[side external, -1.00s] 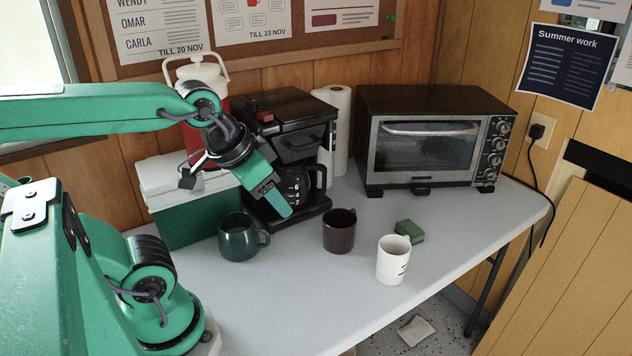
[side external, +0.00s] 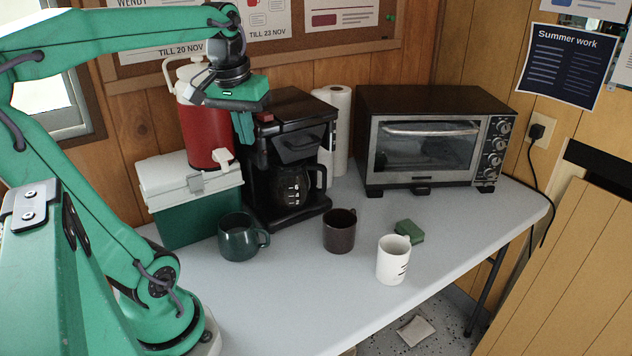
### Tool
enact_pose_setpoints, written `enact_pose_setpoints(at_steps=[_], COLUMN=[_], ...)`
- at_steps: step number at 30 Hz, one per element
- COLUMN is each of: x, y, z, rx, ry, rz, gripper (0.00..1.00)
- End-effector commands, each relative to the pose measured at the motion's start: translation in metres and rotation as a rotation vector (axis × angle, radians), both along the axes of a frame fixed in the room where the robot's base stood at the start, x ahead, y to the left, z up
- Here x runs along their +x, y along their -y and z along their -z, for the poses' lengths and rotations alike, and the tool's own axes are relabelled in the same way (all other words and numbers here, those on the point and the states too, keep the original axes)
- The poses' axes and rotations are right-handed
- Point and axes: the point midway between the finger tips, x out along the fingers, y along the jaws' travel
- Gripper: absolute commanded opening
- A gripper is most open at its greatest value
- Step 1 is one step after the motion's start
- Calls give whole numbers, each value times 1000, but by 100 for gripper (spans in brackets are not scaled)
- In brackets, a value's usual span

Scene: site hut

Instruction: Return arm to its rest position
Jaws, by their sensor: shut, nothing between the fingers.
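My gripper (side external: 245,128) is shut and empty. It points down in the air in front of the red drinks jug and the left side of the black coffee maker, well above the table. My green arm reaches up from its base at the lower left and bends down at the wrist. The fingertips touch nothing that I can see.
On the table (side external: 300,310) stand a dark green mug (side external: 237,238), a brown mug (side external: 338,232), a white mug (side external: 392,262) and a green sponge (side external: 410,231). Behind are a coffee maker (side external: 300,150), jug (side external: 203,130), cooler (side external: 195,215), paper towel roll (side external: 340,110) and toaster oven (side external: 425,145).

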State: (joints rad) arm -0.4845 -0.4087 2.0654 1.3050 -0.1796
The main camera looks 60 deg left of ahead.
Motion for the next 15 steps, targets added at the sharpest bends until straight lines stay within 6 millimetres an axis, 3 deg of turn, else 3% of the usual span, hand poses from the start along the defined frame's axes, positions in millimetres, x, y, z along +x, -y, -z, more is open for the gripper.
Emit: enact_pose_setpoints(at_steps=[6,15], x=[-8,-21], y=[-43,-76], z=[-16,-28], rx=[-54,-106], ry=[-74,-133], rz=[-199,-358], gripper=[0,0])
